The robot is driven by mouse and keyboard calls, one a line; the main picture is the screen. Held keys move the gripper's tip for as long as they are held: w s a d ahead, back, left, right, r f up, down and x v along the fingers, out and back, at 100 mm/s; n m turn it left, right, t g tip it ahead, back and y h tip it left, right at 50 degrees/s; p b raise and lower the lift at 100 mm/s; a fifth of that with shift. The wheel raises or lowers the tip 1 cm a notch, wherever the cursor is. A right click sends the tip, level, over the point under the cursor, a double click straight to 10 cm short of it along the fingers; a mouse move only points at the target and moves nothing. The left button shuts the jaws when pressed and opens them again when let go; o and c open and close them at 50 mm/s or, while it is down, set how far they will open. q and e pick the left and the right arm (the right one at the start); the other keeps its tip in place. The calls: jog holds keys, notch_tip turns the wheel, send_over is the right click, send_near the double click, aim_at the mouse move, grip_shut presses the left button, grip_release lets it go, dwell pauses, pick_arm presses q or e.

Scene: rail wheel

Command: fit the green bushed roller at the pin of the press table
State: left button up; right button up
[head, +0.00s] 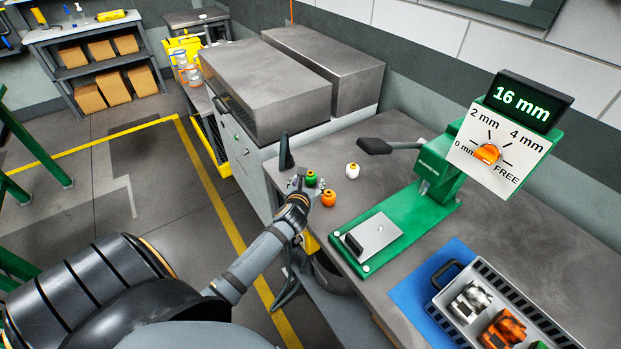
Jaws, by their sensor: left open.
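The green bushed roller (311,178) is a small green piece with a yellow top on the grey bench. My left gripper (304,184) is open and right at the green roller. I cannot tell whether its fingers touch the roller or stand around it. The green press (437,172) stands to the right, with a steel plate (376,232) on its table. A dark block (354,243) shows at the plate's left edge. I cannot make out the pin clearly. My right gripper is not in view.
A white roller (352,170) and an orange roller (329,198) stand close to the green one. The press has a dark lever (375,146), a dial panel (493,150) and a display (522,101) reading 16 mm. A grey crate (485,268) holds metal and orange parts on a blue mat (409,291).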

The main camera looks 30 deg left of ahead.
aim_at(310, 179)
pick_arm(q)
jog(key=x, duration=0.4)
jog(key=shift+w+r, duration=0.1)
jog(key=shift+w+a+f, duration=0.15)
jog(key=shift+w+f, duration=0.1)
jog(key=shift+w, duration=0.15)
jog(key=shift+s+r, duration=0.15)
jog(key=shift+s, duration=0.05)
jog(key=c, duration=0.3)
grip_shut()
